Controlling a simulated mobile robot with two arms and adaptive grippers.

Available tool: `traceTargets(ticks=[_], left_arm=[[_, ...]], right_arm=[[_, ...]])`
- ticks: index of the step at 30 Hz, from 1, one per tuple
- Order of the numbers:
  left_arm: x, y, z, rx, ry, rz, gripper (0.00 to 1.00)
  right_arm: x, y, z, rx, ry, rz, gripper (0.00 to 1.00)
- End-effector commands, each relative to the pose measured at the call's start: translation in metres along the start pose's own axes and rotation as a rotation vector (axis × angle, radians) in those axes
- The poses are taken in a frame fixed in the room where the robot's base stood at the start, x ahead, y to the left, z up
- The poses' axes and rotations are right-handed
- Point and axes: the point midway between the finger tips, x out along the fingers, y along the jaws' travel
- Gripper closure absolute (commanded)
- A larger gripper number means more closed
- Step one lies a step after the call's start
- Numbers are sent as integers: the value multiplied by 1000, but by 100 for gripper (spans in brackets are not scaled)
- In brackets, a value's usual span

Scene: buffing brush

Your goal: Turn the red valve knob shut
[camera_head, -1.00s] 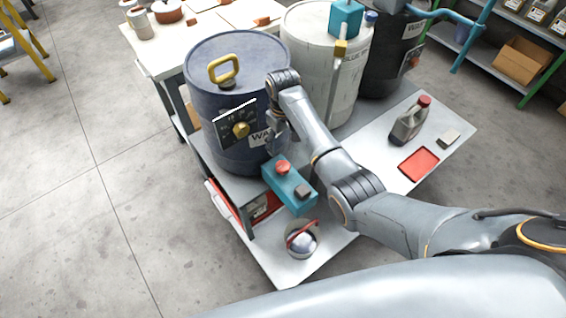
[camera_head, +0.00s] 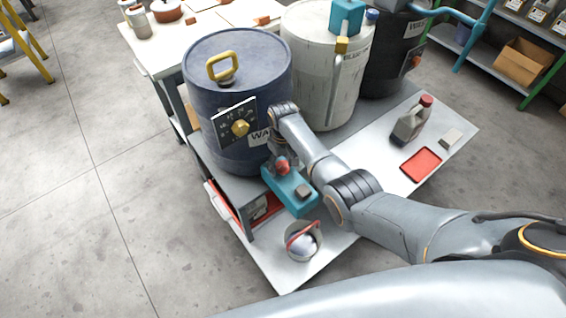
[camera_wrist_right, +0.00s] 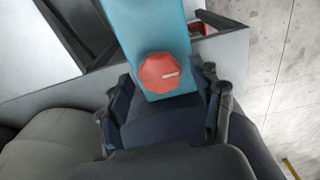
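The red valve knob (camera_head: 283,167) sits on top of the teal box (camera_head: 299,204), at the end near the blue drum. In the right wrist view the knob (camera_wrist_right: 158,73) is a lobed red disc with a white mark pointing right. My right gripper (camera_head: 279,158) is just above the knob and partly covers it in the head view. In the right wrist view its fingers (camera_wrist_right: 167,88) are spread, one on each side of the box end, with the knob between them. I see no clear contact with the knob. My left gripper is not in view.
A blue drum (camera_head: 215,75) with a yellow-knobbed dial (camera_head: 240,128) stands close behind the gripper. A white drum (camera_head: 315,60) is beside it. A bucket with a red handle (camera_head: 302,243) stands in front of the box. A jug (camera_head: 411,122) and red tray (camera_head: 421,163) are on the right.

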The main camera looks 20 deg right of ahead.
Motion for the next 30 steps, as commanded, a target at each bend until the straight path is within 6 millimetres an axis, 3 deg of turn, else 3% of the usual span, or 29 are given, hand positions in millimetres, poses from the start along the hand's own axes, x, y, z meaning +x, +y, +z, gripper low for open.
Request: traceTargets(ticks=[1, 7, 20, 30], left_arm=[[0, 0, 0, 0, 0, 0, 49], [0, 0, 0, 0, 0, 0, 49], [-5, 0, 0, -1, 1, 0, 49], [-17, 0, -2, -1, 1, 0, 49]], right_arm=[[0, 0, 0, 0, 0, 0, 47], [0, 0, 0, 0, 0, 0, 88], [-1, 0, 0, 88, -1, -1, 88], [-2, 0, 0, 365, -2, -1, 88]])
